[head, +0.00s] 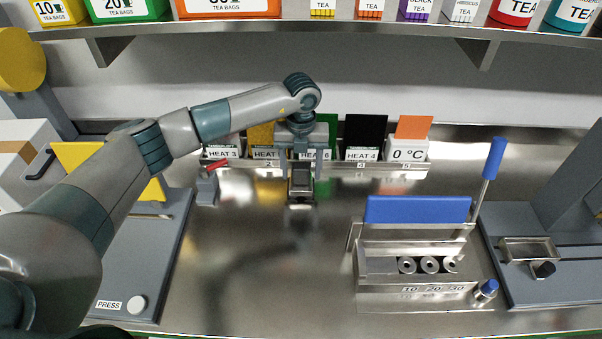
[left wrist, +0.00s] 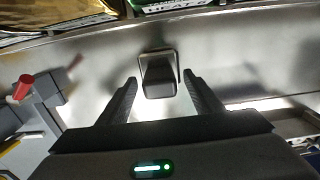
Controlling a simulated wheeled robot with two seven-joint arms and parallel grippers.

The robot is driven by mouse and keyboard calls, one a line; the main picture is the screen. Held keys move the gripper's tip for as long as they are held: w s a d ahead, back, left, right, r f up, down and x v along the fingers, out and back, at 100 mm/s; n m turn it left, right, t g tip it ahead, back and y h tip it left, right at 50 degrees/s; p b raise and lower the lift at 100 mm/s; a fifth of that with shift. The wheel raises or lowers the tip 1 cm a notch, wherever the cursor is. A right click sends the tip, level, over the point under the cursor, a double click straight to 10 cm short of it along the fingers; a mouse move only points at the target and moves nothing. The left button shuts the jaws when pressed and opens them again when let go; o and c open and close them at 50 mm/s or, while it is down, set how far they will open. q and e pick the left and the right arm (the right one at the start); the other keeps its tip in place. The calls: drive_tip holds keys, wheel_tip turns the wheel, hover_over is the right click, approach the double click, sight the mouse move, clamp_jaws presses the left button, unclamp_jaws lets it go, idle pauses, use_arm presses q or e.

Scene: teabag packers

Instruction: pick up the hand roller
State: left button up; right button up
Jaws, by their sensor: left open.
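A small dark grey block in a shiny metal frame (head: 301,188), which may be the hand roller, rests on the steel worktop towards the back. In the left wrist view this framed block (left wrist: 158,76) shows just ahead of and between the fingertips. My left gripper (head: 300,176) is open above it, pointing down. The left wrist view shows its two fingers (left wrist: 160,79) apart, with the block not clasped. A red-handled tool (head: 217,164) sits at a grey stand (head: 207,189) to the left; its working end is unclear. My right gripper is not in view.
A rail of labelled heat-seal cards (head: 364,138) stands close behind the gripper. A metal fixture with a blue bar (head: 417,209) stands at right front. A grey press unit (head: 150,245) is at left. The worktop's front middle (head: 270,285) is clear.

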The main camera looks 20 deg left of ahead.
sight(301, 166)
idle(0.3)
use_arm(q)
clamp_jaws()
drive_tip(key=shift+w+r, duration=0.1)
drive_tip(key=shift+r+b, duration=0.4)
drive_tip(key=shift+b, duration=0.05)
wheel_tip(301, 166, up, 3)
drive_tip(key=shift+r+b, duration=0.1)
drive_tip(key=shift+b, duration=0.95)
drive_tip(key=s+d+r+b, duration=0.2)
drive_tip(key=s+r+b, duration=0.2)
drive_tip(key=s+r, duration=0.3)
drive_tip(key=shift+s+d, duration=0.3)
drive_tip(key=shift+s, duration=1.95)
drive_tip(key=shift+f, duration=0.1)
